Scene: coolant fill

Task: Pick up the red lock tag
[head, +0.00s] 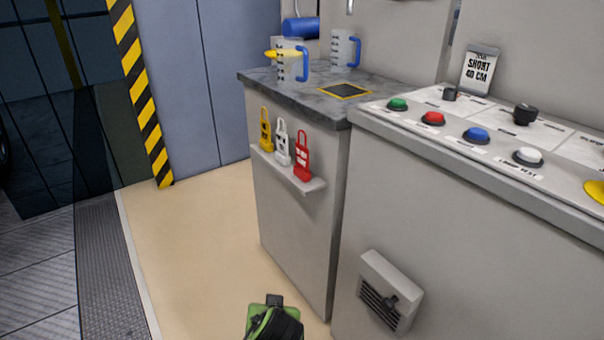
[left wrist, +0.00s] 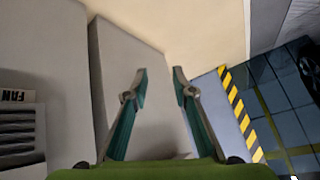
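The red lock tag (head: 302,168) stands upright on a small ledge (head: 290,177) on the side of the grey cabinet in the head view. It is the rightmost of three tags, beside a white tag (head: 282,150) and a yellow tag (head: 265,136). My left gripper (left wrist: 160,73) is open and empty in the left wrist view, with its fingers apart. A green and black part of my arm shows at the bottom of the head view, well below the tags. The red tag does not show in the left wrist view. My right gripper is not in view.
Two measuring jugs with blue handles, a near one (head: 290,60) and a far one (head: 345,48), stand on the cabinet top (head: 325,98). A button panel (head: 455,118) is at right. A vent box (head: 388,292) juts out below it. Beige floor (head: 205,260) left of the cabinet is clear.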

